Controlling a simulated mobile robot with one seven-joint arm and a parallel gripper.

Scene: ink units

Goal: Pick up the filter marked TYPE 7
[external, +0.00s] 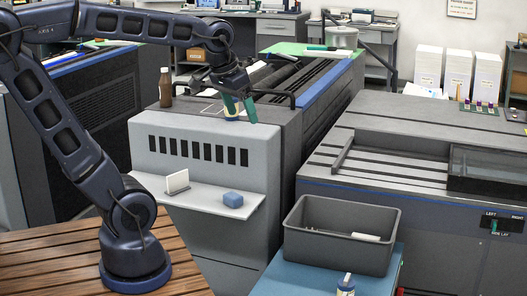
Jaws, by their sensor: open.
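My gripper (240,115), with green fingers, is open above the top of the grey press unit. A small white, blue and yellow cylinder (232,114) stands on that unit's top at the fingers, partly hidden by them. I cannot tell whether they touch it. A second small cylinder, blue and white (346,287), stands on the blue surface at the bottom, cut by the picture edge. Either may be a filter. No TYPE 7 marking is readable on them.
A brown bottle (166,88) stands left of my gripper. The shelf (203,198) below holds a white card (177,182) and a blue block (233,199). A grey bin (315,253) with white items stands at the front.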

